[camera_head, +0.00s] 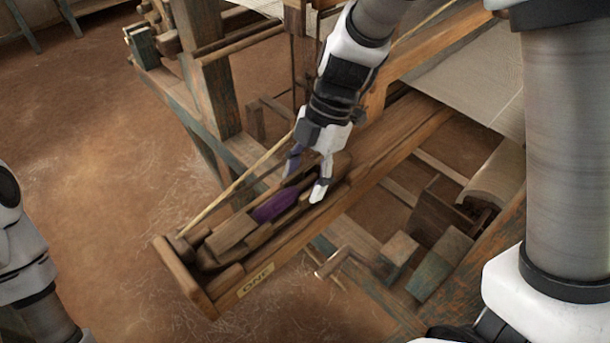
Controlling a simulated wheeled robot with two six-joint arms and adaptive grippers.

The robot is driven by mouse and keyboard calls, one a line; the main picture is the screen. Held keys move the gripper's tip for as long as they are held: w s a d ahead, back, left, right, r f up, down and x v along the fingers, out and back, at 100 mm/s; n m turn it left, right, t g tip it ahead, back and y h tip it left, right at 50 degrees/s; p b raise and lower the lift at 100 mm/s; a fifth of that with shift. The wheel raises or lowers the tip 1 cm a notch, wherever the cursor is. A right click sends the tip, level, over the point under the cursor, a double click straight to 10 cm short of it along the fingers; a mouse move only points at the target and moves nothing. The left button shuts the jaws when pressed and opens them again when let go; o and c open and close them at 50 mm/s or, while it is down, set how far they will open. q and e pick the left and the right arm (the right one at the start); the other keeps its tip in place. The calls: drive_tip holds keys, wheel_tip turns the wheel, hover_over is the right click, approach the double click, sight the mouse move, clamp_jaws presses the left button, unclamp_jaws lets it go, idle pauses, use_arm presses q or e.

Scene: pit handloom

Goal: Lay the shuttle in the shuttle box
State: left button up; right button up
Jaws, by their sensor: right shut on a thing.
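The shuttle is a brown wooden piece with purple thread (274,205) in its middle. It lies lengthwise along the shuttle box (196,283), a long wooden trough with an end wall at the lower left and a label reading "ONE". My right gripper (306,180) comes down from above and is shut on the shuttle near its upper right end, one finger on each side. The shuttle is between the box walls as seen from here; I cannot tell whether it touches the floor. Part of my left arm shows at the left edge; its gripper is out of view.
A wooden loom post (208,75) stands behind the box. Pale cloth (470,75) is at the upper right. Wooden blocks (398,250) sit at the lower right. Bare earth floor is open at left.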

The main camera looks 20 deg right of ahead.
drive_tip(key=shift+w, duration=0.1)
drive_tip(key=o, duration=1.5)
drive_tip(key=shift+c, duration=0.2)
drive_tip(key=shift+r+p, duration=2.75)
drive_tip(key=shift+r, duration=1.35)
drive_tip(key=shift+f, duration=0.1)
